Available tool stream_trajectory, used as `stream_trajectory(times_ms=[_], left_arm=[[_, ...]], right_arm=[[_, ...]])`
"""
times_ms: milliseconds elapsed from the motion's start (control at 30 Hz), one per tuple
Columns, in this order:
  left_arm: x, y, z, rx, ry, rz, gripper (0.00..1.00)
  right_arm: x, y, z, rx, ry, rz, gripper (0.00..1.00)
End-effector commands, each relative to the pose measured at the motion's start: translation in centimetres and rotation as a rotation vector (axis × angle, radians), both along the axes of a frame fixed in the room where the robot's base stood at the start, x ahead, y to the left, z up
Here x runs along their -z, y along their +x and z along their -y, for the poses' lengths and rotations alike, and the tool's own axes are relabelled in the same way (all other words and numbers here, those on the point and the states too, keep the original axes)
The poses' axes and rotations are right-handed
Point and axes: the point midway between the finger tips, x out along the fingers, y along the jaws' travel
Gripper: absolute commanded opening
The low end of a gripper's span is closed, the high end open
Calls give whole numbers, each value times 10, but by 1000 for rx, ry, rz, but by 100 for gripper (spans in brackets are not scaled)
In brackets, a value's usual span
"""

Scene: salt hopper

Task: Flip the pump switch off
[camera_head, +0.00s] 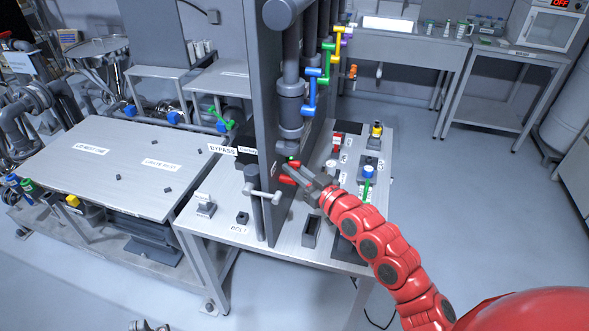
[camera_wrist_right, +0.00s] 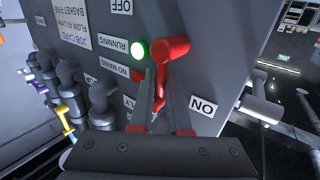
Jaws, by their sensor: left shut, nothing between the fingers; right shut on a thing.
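The pump switch is a red lever (camera_wrist_right: 172,52) on the grey upright panel (camera_wrist_right: 228,62). An OFF label (camera_wrist_right: 121,7) and an ON label (camera_wrist_right: 203,106) are on opposite sides of it. A lit green lamp (camera_wrist_right: 140,49) is beside it, by a RUNNING label. My right gripper (camera_wrist_right: 163,90) is shut on the red lever, its grey fingers on either side. In the head view, my right gripper (camera_head: 308,180) reaches the panel from the right and partly hides the switch. I cannot tell the lever's exact angle. My left gripper is not clearly seen.
Grey pipes with blue, green and yellow handles (camera_head: 310,90) run up the panel above my right gripper. The bench (camera_head: 215,222) carries several small switches. Floor on the right is clear.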

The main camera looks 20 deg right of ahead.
Motion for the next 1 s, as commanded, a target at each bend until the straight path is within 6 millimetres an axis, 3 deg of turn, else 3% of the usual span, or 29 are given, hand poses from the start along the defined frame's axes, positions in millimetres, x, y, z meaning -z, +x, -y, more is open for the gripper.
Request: stream_trajectory(times_ms=[367, 1000], left_arm=[[-3, 0, 0, 0, 0, 0, 0], [-37, 0, 0, 0, 0, 0, 0]], right_arm=[[-2, 4, 4, 3, 63, -85, 0], [5, 21, 15, 1, 383, -562, 0]])
